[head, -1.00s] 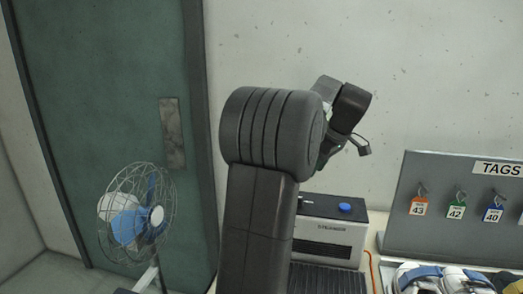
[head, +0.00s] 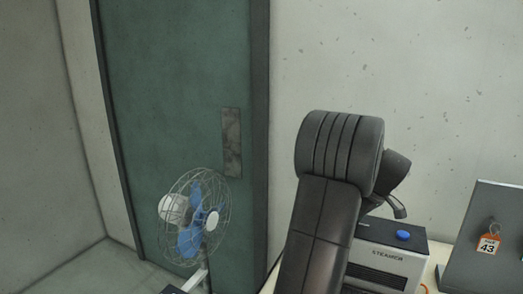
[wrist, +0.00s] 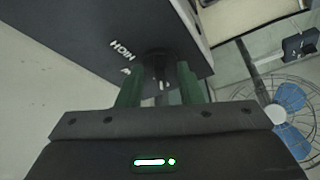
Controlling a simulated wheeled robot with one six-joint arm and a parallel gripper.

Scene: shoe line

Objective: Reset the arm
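My arm (head: 330,215) stands raised in front of the steamer in the head view, its wrist part folded behind the upper joint. The fingertips are hidden there. In the wrist view my gripper (wrist: 160,83) shows two green fingers standing apart. A dark knob-like part (wrist: 158,62) shows between and beyond them, by upside-down lettering on a dark panel. I see nothing clearly held.
The steamer (head: 385,262) with its blue button stands right behind my arm. A tag board (head: 490,245) with an orange 43 tag is at the right edge. A wire-caged fan (head: 195,218) stands left before the green door (head: 180,100). The wall above is clear.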

